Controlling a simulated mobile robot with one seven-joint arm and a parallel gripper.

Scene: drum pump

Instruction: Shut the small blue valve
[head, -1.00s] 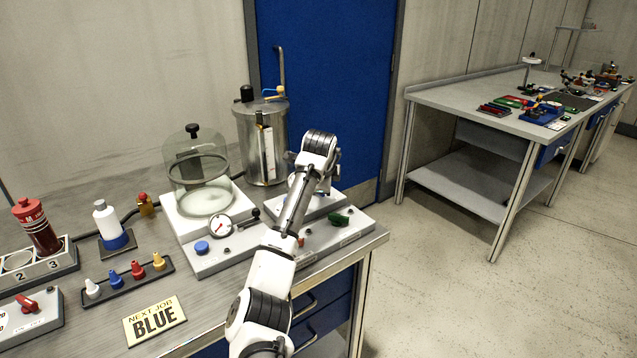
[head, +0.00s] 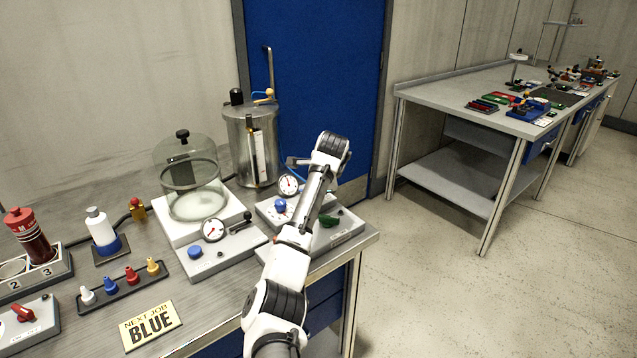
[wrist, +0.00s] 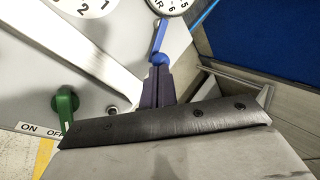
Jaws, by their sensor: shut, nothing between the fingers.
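In the wrist view a small blue valve (wrist: 160,44), a slim lever with a rounded end, stands beside a white dial. My gripper (wrist: 158,72) is shut and empty, its dark fingertips right at the rounded end of the lever. I cannot tell whether they touch. In the head view my forearm rises over the right-hand grey box, and my fingertips are not clear there. A blue knob (head: 281,205) shows on that box in front of a round gauge (head: 288,185). I cannot tell whether it is the same blue part.
A green lever (wrist: 65,104) with an ON/OFF label sits to the left in the wrist view; it is also on the box in the head view (head: 328,221). A steel drum (head: 251,145) and a glass bell jar (head: 190,180) stand behind and left. A NEXT JOB BLUE sign (head: 151,325) lies in front.

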